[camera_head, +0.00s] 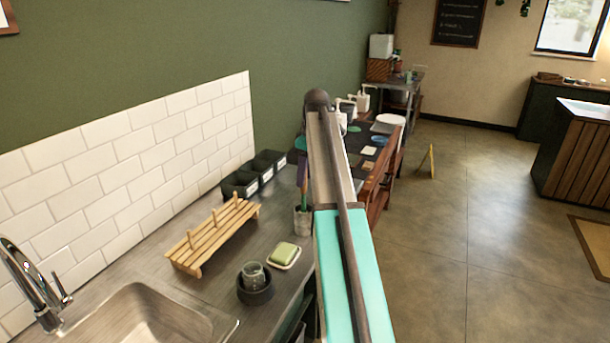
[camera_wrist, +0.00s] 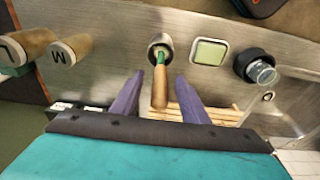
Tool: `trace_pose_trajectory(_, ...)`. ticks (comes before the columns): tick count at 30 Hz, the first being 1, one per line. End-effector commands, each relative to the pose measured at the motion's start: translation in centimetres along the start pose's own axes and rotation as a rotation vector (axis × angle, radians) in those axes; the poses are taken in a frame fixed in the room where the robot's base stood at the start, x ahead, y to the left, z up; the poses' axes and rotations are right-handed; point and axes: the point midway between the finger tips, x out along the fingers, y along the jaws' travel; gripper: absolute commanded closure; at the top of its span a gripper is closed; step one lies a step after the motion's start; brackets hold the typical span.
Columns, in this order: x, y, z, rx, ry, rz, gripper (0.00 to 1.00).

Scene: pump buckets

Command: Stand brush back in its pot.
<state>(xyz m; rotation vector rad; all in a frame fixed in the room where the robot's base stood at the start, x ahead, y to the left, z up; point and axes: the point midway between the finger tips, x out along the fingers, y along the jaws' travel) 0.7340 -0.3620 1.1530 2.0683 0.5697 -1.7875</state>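The brush, with a wooden handle (camera_wrist: 160,92) and a green lower part, stands upright with its lower end inside the mouth of a small metal pot (camera_wrist: 158,40). In the head view the pot (camera_head: 302,224) stands near the counter's front edge, with the green part (camera_head: 304,200) rising from it. My gripper (camera_wrist: 160,78) has its two purple fingers spread on either side of the handle, with gaps showing on both sides. In the head view my arm hides most of the gripper and the handle's upper part.
A green sponge on a white dish (camera_head: 284,255) and a glass in a dark bowl (camera_head: 255,287) are near the pot. A wooden peg rack (camera_head: 212,237), black bins (camera_head: 241,183) and the sink (camera_head: 150,315) share the counter. Wooden cylinders marked L and M (camera_wrist: 72,49) show in the wrist view.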

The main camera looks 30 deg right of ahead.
Motion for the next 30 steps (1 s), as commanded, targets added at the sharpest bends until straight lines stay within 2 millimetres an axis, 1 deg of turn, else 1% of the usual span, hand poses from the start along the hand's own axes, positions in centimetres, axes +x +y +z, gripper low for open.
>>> trace_pose_trajectory(8,-0.2,0.0,0.0,0.000,0.000,0.000,0.59)
trace_pose_trajectory(14,-1.2,0.1,0.0,0.000,0.000,0.000,0.59)
trace_pose_trajectory(20,-3.4,0.1,0.0,0.000,0.001,0.001,0.59)
trace_pose_trajectory(30,-7.9,0.1,0.0,0.000,0.001,0.001,0.59)
